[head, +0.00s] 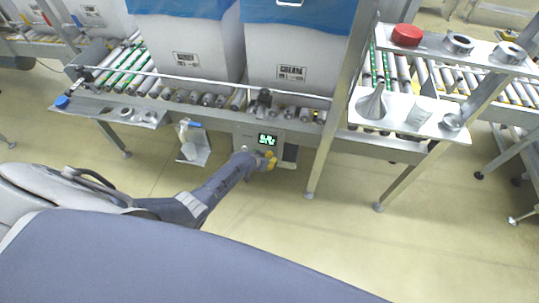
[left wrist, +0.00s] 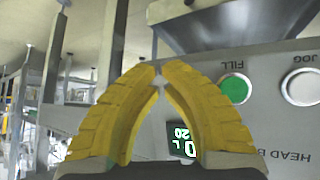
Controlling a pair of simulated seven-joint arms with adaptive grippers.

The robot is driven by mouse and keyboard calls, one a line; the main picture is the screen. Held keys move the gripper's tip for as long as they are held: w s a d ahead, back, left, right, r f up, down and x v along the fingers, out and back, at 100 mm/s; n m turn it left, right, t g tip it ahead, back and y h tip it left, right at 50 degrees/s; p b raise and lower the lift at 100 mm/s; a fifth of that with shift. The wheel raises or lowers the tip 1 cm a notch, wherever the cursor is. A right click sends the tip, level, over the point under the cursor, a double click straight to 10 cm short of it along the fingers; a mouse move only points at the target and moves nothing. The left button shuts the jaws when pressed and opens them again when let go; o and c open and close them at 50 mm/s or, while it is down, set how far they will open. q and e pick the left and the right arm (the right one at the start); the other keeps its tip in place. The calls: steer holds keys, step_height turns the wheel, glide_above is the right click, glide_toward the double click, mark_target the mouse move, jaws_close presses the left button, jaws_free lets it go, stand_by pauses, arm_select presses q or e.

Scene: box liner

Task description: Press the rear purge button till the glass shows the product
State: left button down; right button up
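My left gripper (head: 267,162) is at the front of a grey control box under the conveyor, just below its lit display (head: 267,140). In the left wrist view, its yellow fingers (left wrist: 158,70) meet at the tips with nothing between them. Beyond them are a green button marked FILL (left wrist: 235,89) and a white button marked JOG (left wrist: 301,86). Part of the display (left wrist: 184,140) shows between and behind the fingers. I cannot make out a purge button or a sight glass in either view. My right gripper is out of view.
Two large cartons (head: 205,45) with blue liners stand on the roller conveyor. A steel shelf at right carries a funnel (head: 372,103) and a red lid (head: 407,35). A small stand (head: 194,145) is left of the box. A metal hopper (left wrist: 215,22) hangs above the panel.

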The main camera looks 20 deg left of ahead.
arm_select(q)
steer(key=shift+s+r, duration=0.2)
steer(key=shift+s, duration=0.4)
steer(key=s, duration=0.1)
steer(key=s+r, duration=0.1)
steer(key=s, duration=0.1)
steer(key=s+d, duration=0.1)
steer(key=shift+s+r, duration=0.3)
stand_by(0.4)
steer(key=s+d+r, duration=0.2)
steer(key=s+r, duration=0.7)
steer(key=r, duration=0.1)
steer(key=shift+s, duration=0.4)
stand_by(0.3)
